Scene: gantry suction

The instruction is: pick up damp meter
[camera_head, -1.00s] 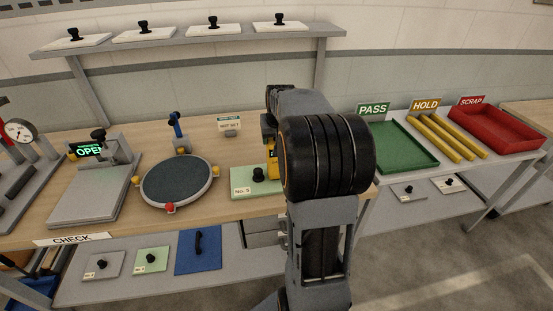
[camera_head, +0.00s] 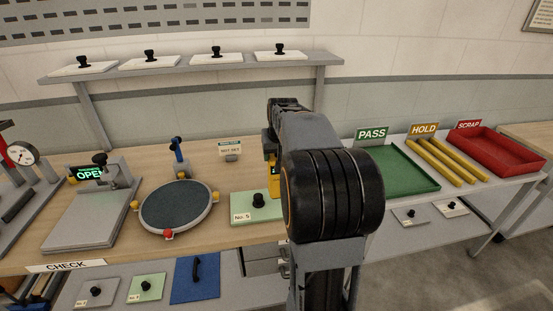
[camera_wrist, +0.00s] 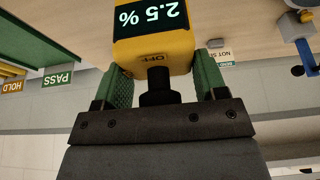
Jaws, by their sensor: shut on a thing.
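The damp meter (camera_wrist: 155,48) is a yellow block with a dark screen that reads 2.5 % and a label that looks like OFF. In the wrist view my gripper (camera_wrist: 160,85) is shut on it, with green finger pads on both sides of its dark neck. In the head view only a yellow strip of the damp meter (camera_head: 273,183) shows beside my arm, above or behind the green No. 5 plate. My arm hides the rest of it and the fingers there. I cannot tell whether the meter touches anything below.
The green plate (camera_head: 257,208) has a black knob. A round dark plate (camera_head: 176,206) and a grey device with an OPEN display (camera_head: 90,174) stand left. A green PASS tray (camera_head: 402,168), yellow HOLD rails (camera_head: 447,162) and a red SCRAP tray (camera_head: 497,152) are right. A shelf (camera_head: 190,63) runs above.

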